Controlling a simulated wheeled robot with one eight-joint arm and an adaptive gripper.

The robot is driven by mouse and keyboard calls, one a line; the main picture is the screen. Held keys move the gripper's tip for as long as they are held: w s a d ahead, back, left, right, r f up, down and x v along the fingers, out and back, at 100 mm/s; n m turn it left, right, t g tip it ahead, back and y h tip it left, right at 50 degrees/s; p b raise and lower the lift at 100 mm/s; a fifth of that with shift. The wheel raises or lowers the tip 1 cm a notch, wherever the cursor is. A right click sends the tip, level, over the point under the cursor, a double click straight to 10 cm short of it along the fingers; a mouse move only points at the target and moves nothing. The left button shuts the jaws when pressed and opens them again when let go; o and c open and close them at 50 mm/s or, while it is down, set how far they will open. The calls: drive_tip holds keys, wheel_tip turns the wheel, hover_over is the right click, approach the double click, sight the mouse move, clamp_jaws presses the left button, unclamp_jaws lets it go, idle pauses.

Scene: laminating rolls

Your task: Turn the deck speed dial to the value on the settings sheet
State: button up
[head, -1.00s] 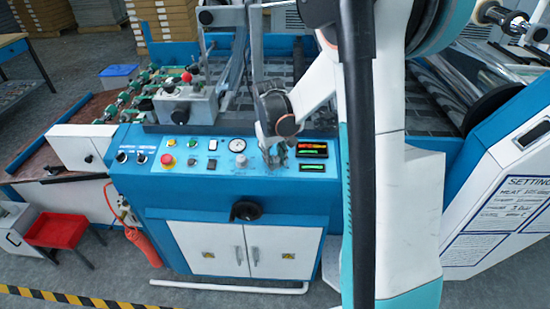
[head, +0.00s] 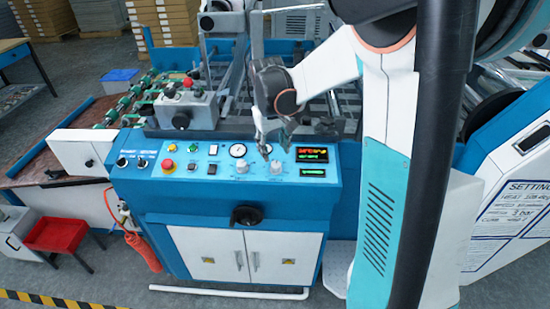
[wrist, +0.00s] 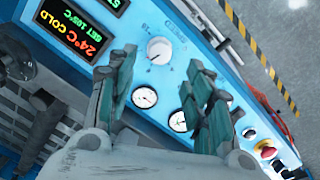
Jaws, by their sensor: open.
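Two white dials sit on the blue control panel, a left dial (head: 242,167) and a right dial (head: 276,167). I cannot read which is the deck speed dial. My gripper (head: 264,148) is above the panel's back edge, just behind these dials. In the wrist view, one white dial (wrist: 159,50) with a printed scale shows between the open, empty fingertips (wrist: 162,60), apart from them. The right finger may hide the other dial. The settings sheet (head: 518,212) is on the white sloped cover at right. Its handwriting is too small to read fully.
Red and green displays (head: 312,154) are right of the dials; the wrist view's display (wrist: 80,25) reads 24°C COLD, SET 105°C. Two round gauges (wrist: 144,97) are close by. Push buttons and a red emergency stop (head: 168,164) are further left. Machine rails stand behind my gripper.

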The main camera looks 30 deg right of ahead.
drive_tip(key=shift+s+a+r, duration=0.1)
drive_tip(key=shift+a+r, duration=0.05)
drive_tip(key=shift+r, duration=1)
drive_tip(key=shift+s+a+r, duration=0.1)
drive_tip(key=shift+r, duration=1.05)
drive_tip(key=s+a+r+n+t, duration=0.1)
drive_tip(key=s+a+r+t, duration=0.2)
drive_tip(key=s+a+r, duration=0.5)
drive_tip(key=s+a+f+t, duration=0.1)
drive_tip(key=s+a+f, duration=0.1)
drive_tip(key=s, duration=0.4)
drive_tip(key=s+a+f+t+y, duration=0.1)
drive_tip(key=s+a+f+t, duration=0.1)
drive_tip(key=s+a, duration=0.3)
drive_tip(key=shift+s, duration=0.45)
drive_tip(key=shift+o, duration=0.2)
